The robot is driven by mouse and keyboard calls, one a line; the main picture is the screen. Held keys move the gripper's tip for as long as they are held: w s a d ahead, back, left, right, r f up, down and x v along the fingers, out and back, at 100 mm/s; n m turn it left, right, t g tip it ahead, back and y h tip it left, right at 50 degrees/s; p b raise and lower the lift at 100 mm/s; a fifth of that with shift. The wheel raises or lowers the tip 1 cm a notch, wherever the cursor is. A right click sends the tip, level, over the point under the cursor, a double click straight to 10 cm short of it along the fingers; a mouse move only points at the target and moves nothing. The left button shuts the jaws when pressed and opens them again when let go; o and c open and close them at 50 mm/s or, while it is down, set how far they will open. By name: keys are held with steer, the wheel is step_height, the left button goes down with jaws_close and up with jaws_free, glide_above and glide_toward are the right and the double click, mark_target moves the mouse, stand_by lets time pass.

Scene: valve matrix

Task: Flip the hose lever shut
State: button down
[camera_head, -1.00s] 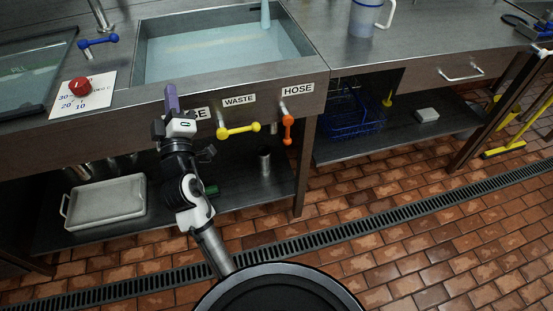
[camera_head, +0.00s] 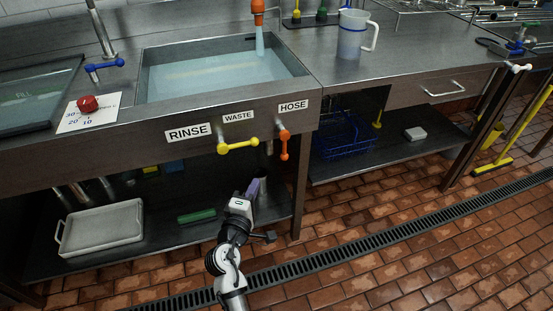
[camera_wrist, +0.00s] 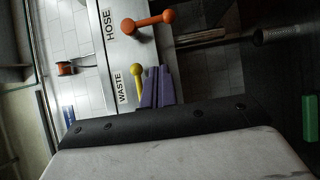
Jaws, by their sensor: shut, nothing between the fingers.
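The orange hose lever (camera_head: 284,144) hangs roughly upright under the HOSE label (camera_head: 293,106) on the sink's front panel. In the wrist view the orange lever (camera_wrist: 148,22) is near the top, beside the HOSE lettering. My gripper (camera_head: 252,187), with purple fingers, is below and slightly left of the lever, apart from it. In the wrist view its fingers (camera_wrist: 158,88) are together and empty, near the yellow waste lever (camera_wrist: 137,84); whether they touch it cannot be told. An orange-topped spout (camera_head: 258,14) pours a stream into the filled sink (camera_head: 222,75).
The yellow waste lever (camera_head: 238,146) is just left of the hose lever. A table leg (camera_head: 299,190) stands right of my gripper. A lower shelf (camera_head: 160,232) holds a grey tray (camera_head: 102,232) and a green block (camera_head: 197,215).

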steer(key=shift+w, duration=0.1)
steer(key=p, duration=0.2)
glide_toward(284, 146)
steer(key=w+a+f, duration=0.2)
steer(key=w+a, duration=0.1)
steer(key=w, duration=0.2)
steer(key=shift+w+d+p, duration=0.3)
steer(key=shift+d, duration=0.3)
steer(key=shift+w+d+p, duration=0.25)
steer(key=shift+w+d, duration=0.1)
steer(key=shift+d, duration=0.25)
steer(key=shift+w+d+p, duration=0.3)
steer(key=shift+d, duration=0.35)
